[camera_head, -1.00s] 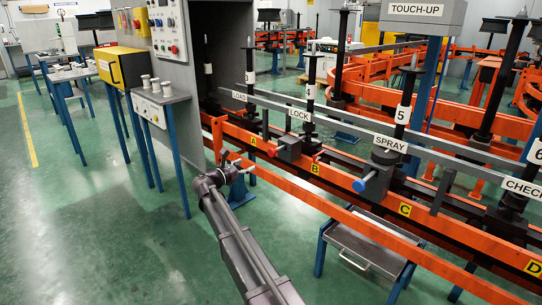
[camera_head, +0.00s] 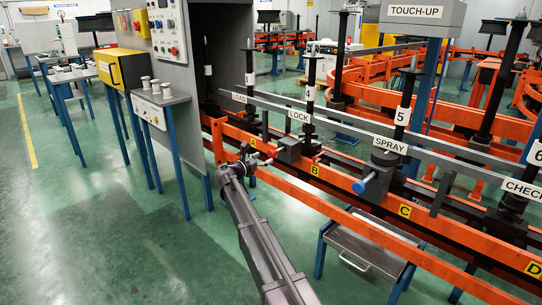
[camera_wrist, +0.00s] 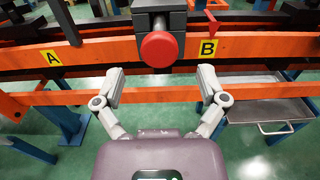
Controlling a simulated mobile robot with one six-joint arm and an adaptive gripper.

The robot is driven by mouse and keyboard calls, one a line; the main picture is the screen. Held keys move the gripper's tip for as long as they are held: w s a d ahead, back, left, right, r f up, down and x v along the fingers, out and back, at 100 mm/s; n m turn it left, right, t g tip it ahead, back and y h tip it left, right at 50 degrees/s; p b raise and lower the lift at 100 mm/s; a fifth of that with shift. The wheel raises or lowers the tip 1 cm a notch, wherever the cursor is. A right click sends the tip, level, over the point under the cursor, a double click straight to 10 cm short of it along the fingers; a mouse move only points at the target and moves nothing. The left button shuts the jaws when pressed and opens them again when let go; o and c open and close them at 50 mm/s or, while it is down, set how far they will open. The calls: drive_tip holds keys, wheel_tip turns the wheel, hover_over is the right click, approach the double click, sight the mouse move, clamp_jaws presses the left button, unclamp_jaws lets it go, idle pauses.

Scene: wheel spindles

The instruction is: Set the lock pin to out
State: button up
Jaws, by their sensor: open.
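A red round knob (camera_wrist: 159,49) on a grey block (camera_wrist: 158,12) faces me in the wrist view, above and between the labels A and B; it looks like the lock pin's end. How far it stands out is hard to tell. In the head view the grey block (camera_head: 290,150) sits on the orange rail below the LOCK sign (camera_head: 299,116). My gripper (camera_wrist: 161,84) is open and empty, its fingers spread on either side and a little below the knob, apart from it. In the head view my gripper (camera_head: 247,158) is near label A.
The orange rail (camera_wrist: 110,50) runs across behind the knob, with a lower orange bar (camera_wrist: 160,95). A red pointed part (camera_wrist: 211,20) sits above label B. A blue knob (camera_head: 359,186) is under the SPRAY sign.

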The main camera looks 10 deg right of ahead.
sight(270, 155)
drive_tip(key=shift+x, duration=2.2)
clamp_jaws()
drive_tip(key=shift+v, duration=1.7)
unclamp_jaws()
drive_tip(key=v, duration=1.2)
